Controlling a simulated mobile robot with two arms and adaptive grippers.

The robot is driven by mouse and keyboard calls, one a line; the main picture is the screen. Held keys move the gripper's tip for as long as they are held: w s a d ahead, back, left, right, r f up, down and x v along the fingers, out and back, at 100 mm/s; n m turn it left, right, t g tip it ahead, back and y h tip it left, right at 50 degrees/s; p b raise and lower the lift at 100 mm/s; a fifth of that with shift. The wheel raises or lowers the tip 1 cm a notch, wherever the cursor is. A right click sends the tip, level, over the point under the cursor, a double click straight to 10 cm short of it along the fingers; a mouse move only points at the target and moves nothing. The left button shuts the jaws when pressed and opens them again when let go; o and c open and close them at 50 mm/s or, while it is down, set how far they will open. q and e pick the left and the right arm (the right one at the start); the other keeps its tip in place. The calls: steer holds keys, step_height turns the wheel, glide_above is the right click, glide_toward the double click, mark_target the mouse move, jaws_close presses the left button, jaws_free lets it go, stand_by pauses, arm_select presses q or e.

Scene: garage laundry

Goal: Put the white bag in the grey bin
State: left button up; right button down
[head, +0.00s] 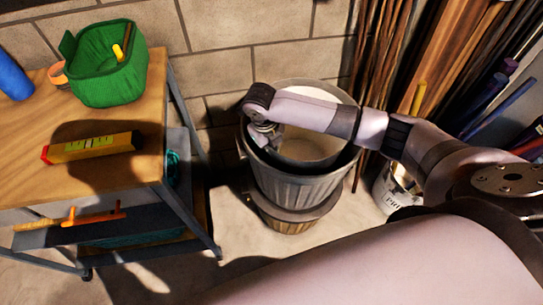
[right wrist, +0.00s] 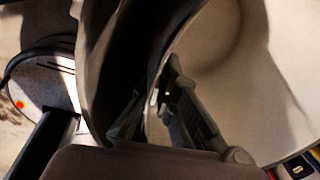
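The grey bin (head: 300,187) stands on the floor by the block wall, upright and ribbed, with a wide open top. A pale, whitish surface (head: 310,150) shows inside it; I cannot tell if this is the white bag or the bin's lit inside. No other white bag shows. My right gripper (head: 266,142) points down at the left inner side of the bin's mouth. In the right wrist view its two dark fingers (right wrist: 155,105) stand apart near a dark curved rim, with no bag clearly between them. My left gripper is out of view.
A wooden-topped cart (head: 150,95) at left carries a green basket (head: 105,75), a yellow level (head: 92,147) and a blue cylinder (head: 12,78). A white bucket (head: 392,192) and upright planks (head: 440,60) stand right of the bin. Floor between cart and bin is clear.

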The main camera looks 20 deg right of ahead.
mark_target(271, 158)
steer(key=shift+f, duration=2.5)
steer(key=c, duration=2.3)
jaws_free()
steer(key=o, duration=0.5)
step_height(271, 158, up, 12)
steer(key=a, duration=0.1)
steer(key=shift+s+a+p, duration=0.2)
steer(key=shift+a+p, duration=0.1)
steer(key=shift+p, duration=0.05)
